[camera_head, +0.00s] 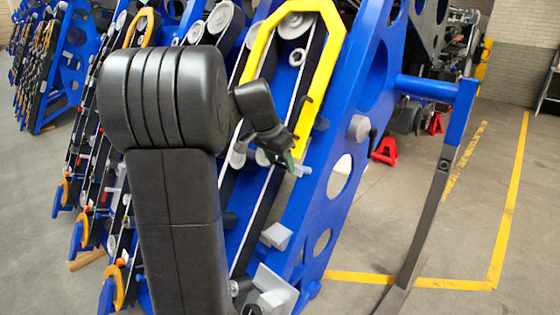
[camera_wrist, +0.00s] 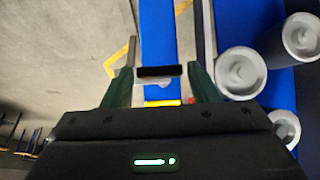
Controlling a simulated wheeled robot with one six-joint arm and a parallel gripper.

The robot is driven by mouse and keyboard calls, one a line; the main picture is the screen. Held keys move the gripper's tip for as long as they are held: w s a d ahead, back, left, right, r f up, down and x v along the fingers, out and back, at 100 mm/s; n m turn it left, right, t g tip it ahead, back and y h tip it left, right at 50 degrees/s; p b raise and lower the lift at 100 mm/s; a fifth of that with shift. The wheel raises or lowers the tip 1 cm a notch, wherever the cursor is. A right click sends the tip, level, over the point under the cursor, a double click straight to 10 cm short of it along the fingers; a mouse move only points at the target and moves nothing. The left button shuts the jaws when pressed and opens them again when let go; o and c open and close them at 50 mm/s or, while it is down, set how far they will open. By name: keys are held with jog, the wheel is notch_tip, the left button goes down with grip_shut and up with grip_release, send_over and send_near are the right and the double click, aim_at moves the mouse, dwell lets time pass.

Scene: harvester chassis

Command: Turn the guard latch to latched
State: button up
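My gripper (camera_head: 289,163) is in front of the blue chassis side plate (camera_head: 350,120), just below the lower end of the yellow guard (camera_head: 318,85). In the wrist view, my gripper's fingers (camera_wrist: 162,86) are spread wide. A short black bar (camera_wrist: 158,71) shows between them, across a blue strip (camera_wrist: 158,30). I cannot tell whether this bar is the guard latch, or whether the fingers touch it. In the head view, a small pale piece (camera_head: 303,170) sticks out beside my gripper. The latch's position cannot be made out.
Grey rollers (camera_wrist: 240,72) stand close to the right finger in the wrist view. A round grey knob (camera_head: 359,128) and a grey block (camera_head: 276,236) stick out from the chassis. A blue-and-grey bar (camera_head: 440,165) stands at right. Open floor (camera_head: 480,215) lies beyond it.

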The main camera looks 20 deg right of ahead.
jog(key=c, duration=0.6)
jog(key=shift+c, duration=0.2)
jog(key=shift+w+a+r+n+g+h+p, duration=0.1)
jog(key=shift+w+n+g+h+p, duration=0.1)
jog(key=shift+n+g+h+p, duration=0.55)
jog(key=n, duration=0.1)
jog(key=n+g+h+p, duration=0.1)
jog(key=n+g, duration=0.1)
jog(key=n, duration=0.1)
jog(key=shift+w+a+f, duration=0.15)
jog(key=shift+w+f, duration=0.05)
jog(key=shift+f, duration=0.05)
jog(key=n+h, duration=0.1)
jog(key=n+g+h, duration=0.2)
jog(key=n, duration=0.1)
jog(key=shift+w+a+f, duration=0.1)
jog(key=shift+a+f, duration=0.1)
jog(key=shift+f, duration=0.1)
jog(key=n+h, duration=0.1)
jog(key=n, duration=0.1)
jog(key=n+h+b, duration=0.1)
jog(key=n+h, duration=0.1)
jog(key=shift+a+f, duration=0.15)
jog(key=shift+g, duration=0.25)
jog(key=o, duration=1)
